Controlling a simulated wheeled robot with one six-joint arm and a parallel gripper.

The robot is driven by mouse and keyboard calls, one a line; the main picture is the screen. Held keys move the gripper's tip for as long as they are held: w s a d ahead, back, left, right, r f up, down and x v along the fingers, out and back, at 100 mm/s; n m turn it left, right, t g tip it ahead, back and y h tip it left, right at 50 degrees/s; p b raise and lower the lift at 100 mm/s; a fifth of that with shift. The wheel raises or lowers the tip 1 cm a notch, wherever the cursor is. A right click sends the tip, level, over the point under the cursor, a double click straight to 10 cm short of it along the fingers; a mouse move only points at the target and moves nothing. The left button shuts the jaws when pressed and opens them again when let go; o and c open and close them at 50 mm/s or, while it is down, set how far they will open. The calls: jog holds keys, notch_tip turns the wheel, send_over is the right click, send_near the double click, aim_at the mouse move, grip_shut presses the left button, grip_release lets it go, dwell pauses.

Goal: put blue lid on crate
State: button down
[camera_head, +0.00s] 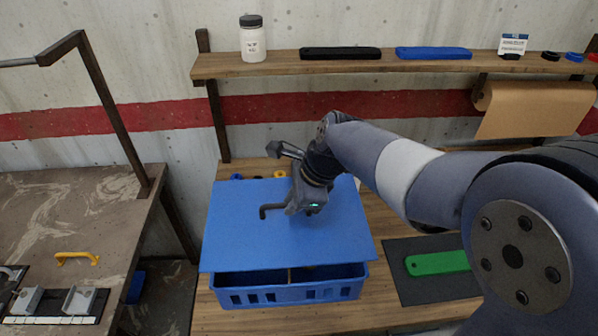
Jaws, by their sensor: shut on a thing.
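The blue lid (245,243) is a flat sheet with a dark handle (268,209) on its top. My gripper (296,205) is over the lid's middle and shut on that handle. The blue crate (300,291) stands on the wooden bench below the lid. The lid covers most of the crate from this view, but a dark gap shows at the front between the lid's near edge and the crate's rim. The lid looks raised or tilted there. The crate's back is hidden under the lid, and my gripper partly hides the handle.
A green bar (438,263) lies on a dark mat (408,287) to the right. Small blue, black and yellow parts lie behind the lid. The shelf (285,66) above holds a white jar (252,42) and black and blue bars. A table (100,215) with a yellow handle stands left.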

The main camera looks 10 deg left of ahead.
aim_at(295, 215)
jog(key=shift+w, duration=0.45)
jog(key=shift+s+f+b, duration=0.15)
jog(key=shift+f+b, duration=0.25)
jog(key=shift+b, duration=0.1)
notch_tip(295, 215, down, 5)
jog(key=b, duration=0.4)
jog(key=shift+r+b, duration=0.1)
jog(key=shift+b, duration=0.2)
jog(key=shift+f+b, duration=0.45)
jog(key=shift+f, duration=0.5)
jog(key=shift+a+f, duration=0.1)
jog(key=shift+f, duration=0.45)
jog(key=c, duration=1.4)
grip_release()
jog(key=v, duration=1.1)
